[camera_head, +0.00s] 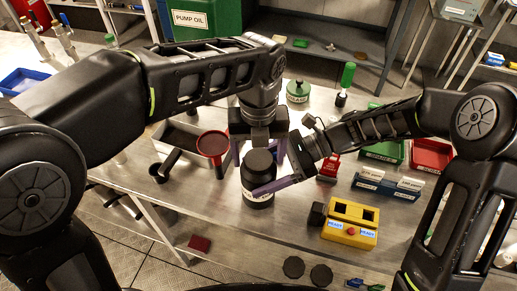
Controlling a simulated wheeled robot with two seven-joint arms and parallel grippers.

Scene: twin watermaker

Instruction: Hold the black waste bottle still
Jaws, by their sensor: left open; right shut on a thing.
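The black waste bottle (258,170) stands upright on the metal bench in the middle of the head view, with a pale label partly showing low on its front. My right gripper (262,181) comes in from the right and is shut on the bottle, one purple finger crossing its front. The far finger is hidden. My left gripper (258,156) points down from above, open, with its purple fingers on either side of the bottle's top. I cannot tell whether they touch it.
A red round funnel or cup (212,144) sits close left of the bottle, by a grey tray (180,138). A yellow block (350,226) with a black knob stands front right. Blue labelled holders (388,184), a green bin (385,150) and a red bin (431,154) stand right.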

